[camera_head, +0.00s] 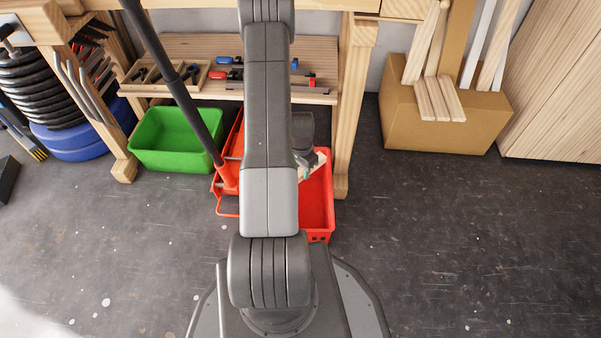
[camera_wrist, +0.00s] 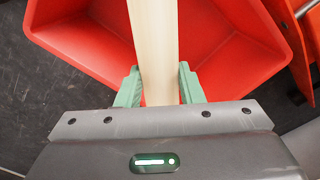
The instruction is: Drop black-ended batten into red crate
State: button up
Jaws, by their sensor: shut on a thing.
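A pale wooden batten (camera_wrist: 154,45) runs up the wrist view between the two green fingers of my gripper (camera_wrist: 158,84), which is shut on it. No black end shows on the visible part; its far end is cut off by the top edge. The red crate (camera_wrist: 225,55) lies below and beyond the fingers, with the batten over its opening. In the head view the red crate (camera_head: 317,208) stands on the floor, partly hidden behind my arm. A short piece of the batten (camera_head: 318,163) shows above it there.
A green crate (camera_head: 172,140) stands to the left. An orange-red object with a dark pole (camera_head: 228,178) is close beside the red crate. A workbench leg (camera_head: 347,120) rises just right of it. A cardboard box with battens (camera_head: 440,125) stands back right. Floor at right is clear.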

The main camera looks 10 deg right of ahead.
aim_at(302, 171)
notch_tip(302, 171, down, 6)
jog(key=b, duration=0.3)
jog(key=shift+f, duration=0.25)
jog(key=shift+d, duration=0.1)
jog(key=o, duration=1.1)
notch_tip(302, 171, up, 14)
jog(key=p, duration=0.4)
jog(key=shift+f+p, duration=0.1)
jog(key=shift+p, duration=0.3)
